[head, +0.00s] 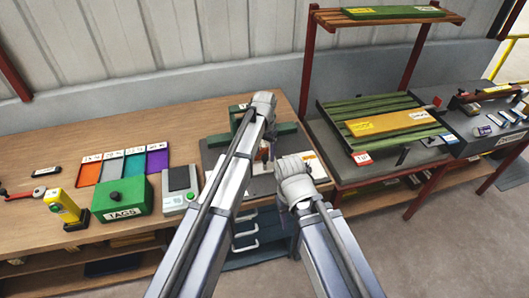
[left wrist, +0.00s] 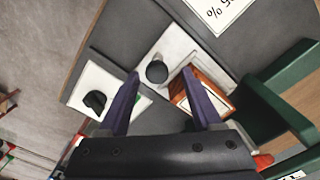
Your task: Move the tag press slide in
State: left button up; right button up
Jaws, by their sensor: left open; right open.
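The tag press has a green frame (head: 286,130) on a dark base at the right end of the bench, partly hidden by my left arm. In the left wrist view its green frame (left wrist: 262,112) stands at the right. A pale slide plate (left wrist: 178,44) carries a round black knob (left wrist: 157,72). An orange-brown block (left wrist: 208,88) with a pale top is beside it. My left gripper (left wrist: 160,74) is open, its purple fingers on either side of the knob; contact cannot be told. My right gripper (head: 284,206) is open, low in front of the bench, mostly hidden by its arm.
Left on the bench are a green TAGS box (head: 122,198), a grey device (head: 180,186), a yellow tool (head: 64,207) and coloured trays (head: 134,164). A green slatted rack (head: 375,120) stands at right. A second black knob (left wrist: 95,100) is near my left finger.

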pick_arm(q)
notch_tip(320, 180, up, 8)
jog(key=p, duration=0.7)
jog(key=shift+f, duration=0.2)
jog(key=shift+f, duration=0.1)
jog(key=s+a+f+b, duration=0.1)
jog(key=s+f+b, duration=0.1)
jog(key=s, duration=1.1)
jog(key=s+a+f+n+y+b, duration=0.1)
jog(key=s+f+b, duration=0.1)
jog(key=s, duration=1.2)
jog(key=shift+s+a+f+n+b, duration=0.25)
jog(key=shift+s+f+n+b, duration=0.05)
jog(key=shift+b, duration=0.1)
